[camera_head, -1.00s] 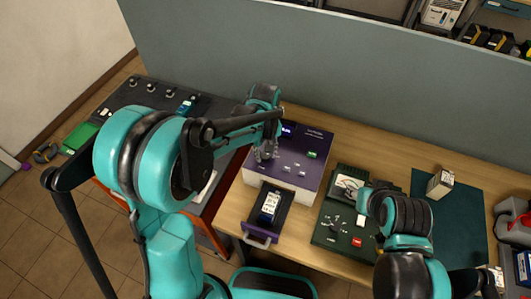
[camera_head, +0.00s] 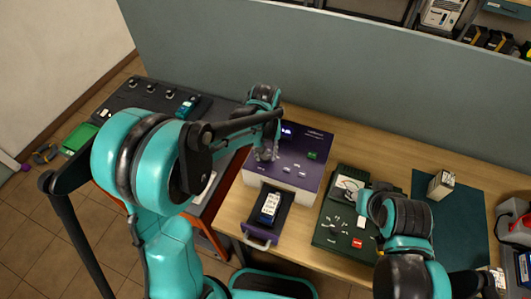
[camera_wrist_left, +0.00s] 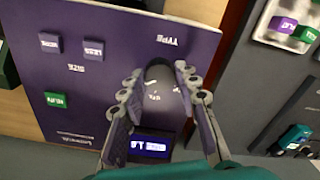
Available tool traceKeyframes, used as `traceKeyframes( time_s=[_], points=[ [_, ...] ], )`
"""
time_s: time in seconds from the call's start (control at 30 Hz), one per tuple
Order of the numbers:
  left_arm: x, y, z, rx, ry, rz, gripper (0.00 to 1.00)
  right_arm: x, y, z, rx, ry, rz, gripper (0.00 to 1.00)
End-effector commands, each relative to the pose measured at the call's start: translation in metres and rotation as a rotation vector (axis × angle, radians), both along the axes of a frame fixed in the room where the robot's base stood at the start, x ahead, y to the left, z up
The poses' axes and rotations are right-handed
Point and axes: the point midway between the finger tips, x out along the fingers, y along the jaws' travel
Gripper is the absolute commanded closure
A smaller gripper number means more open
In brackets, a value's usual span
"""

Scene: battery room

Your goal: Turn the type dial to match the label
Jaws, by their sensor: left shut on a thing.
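The type dial (camera_wrist_left: 159,78) is a dark round knob on the purple panel (camera_wrist_left: 95,105), below the upside-down word TYPE in the left wrist view. My left gripper (camera_wrist_left: 160,84) is shut on the dial, one finger on each side. In the head view my left gripper (camera_head: 267,152) reaches down onto the machine's purple top (camera_head: 312,146). A battery with a white label (camera_head: 270,204) lies in the open drawer (camera_head: 261,237) at the machine's front; its print is too small to read. My right arm (camera_head: 402,214) is over the green tester; its fingers are not clear.
A green tester (camera_head: 328,236) stands right of the drawer. A small box (camera_head: 440,184) stands on the dark green mat (camera_head: 466,222). A partition (camera_head: 330,80) closes the back.

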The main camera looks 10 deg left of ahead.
Motion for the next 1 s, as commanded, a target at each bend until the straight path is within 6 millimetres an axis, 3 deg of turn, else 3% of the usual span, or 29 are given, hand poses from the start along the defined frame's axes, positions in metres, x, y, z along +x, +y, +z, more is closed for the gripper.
traceKeyframes(
  time_s=[0.03,0.07,0.13,0.43,0.57,1.0],
  points=[
    [0.000,0.000,0.000,0.000,-0.001,0.000,0.98,0.000,0.000,0.000,0.000,0.000,0.000,0.60],
    [0.000,0.000,0.000,0.000,-0.001,0.000,0.66,0.000,0.000,0.000,0.000,0.000,0.000,0.60],
    [0.000,0.000,0.000,0.000,-0.001,0.000,0.48,0.000,0.000,0.000,0.000,0.000,0.000,0.60],
    [0.000,0.000,0.001,0.000,0.000,0.000,0.48,0.000,0.000,0.000,0.000,0.000,0.000,0.60],
    [0.000,0.000,0.010,0.000,0.000,0.000,0.48,0.000,0.000,0.000,0.000,0.000,0.000,0.60],
    [0.000,0.000,0.098,0.000,0.000,0.000,0.48,0.000,0.000,0.000,0.000,0.000,0.000,0.60]
  ],
)
